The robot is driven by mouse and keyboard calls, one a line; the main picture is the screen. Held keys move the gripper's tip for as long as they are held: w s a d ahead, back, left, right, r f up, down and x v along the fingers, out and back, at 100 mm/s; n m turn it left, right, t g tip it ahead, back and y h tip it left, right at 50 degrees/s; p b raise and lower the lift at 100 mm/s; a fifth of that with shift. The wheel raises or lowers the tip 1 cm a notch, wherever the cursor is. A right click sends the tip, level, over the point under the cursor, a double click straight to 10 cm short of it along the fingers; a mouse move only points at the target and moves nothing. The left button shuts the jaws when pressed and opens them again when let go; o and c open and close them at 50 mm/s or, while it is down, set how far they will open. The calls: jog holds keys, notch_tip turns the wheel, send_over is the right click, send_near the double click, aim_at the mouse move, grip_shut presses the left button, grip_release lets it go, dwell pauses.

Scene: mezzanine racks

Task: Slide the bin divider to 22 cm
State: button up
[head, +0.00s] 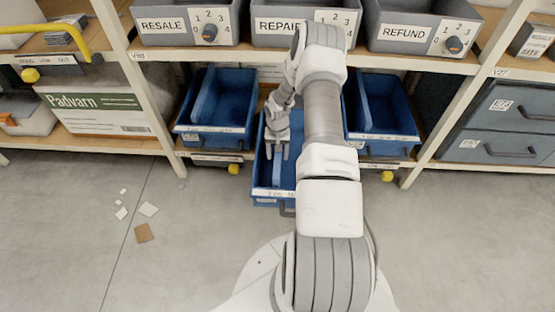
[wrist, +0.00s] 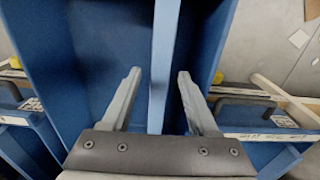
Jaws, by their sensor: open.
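The middle blue bin (head: 258,168) is pulled out from the lower shelf, with a pale label strip (head: 270,193) on its front edge; its marks are too small to read. My gripper (head: 277,150) points down into this bin. In the wrist view the bin's blue wall (wrist: 38,45) is at left. The blue divider (wrist: 163,50) runs upright between the two fingers of my open gripper (wrist: 158,74). A gap shows beside each finger, so neither seems to press on the divider. In the head view my arm and gripper hide most of the divider.
Blue bins stand at left (head: 228,105) and right (head: 386,108) of the middle one. Grey bins with dials, RESALE (head: 160,40), REPAIR (head: 278,41) and REFUND (head: 402,47), are above. Paper scraps (head: 149,209) lie on the otherwise clear floor at left.

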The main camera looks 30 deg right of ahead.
jog(key=shift+f, duration=1.05)
grip_shut()
dwell(0.7)
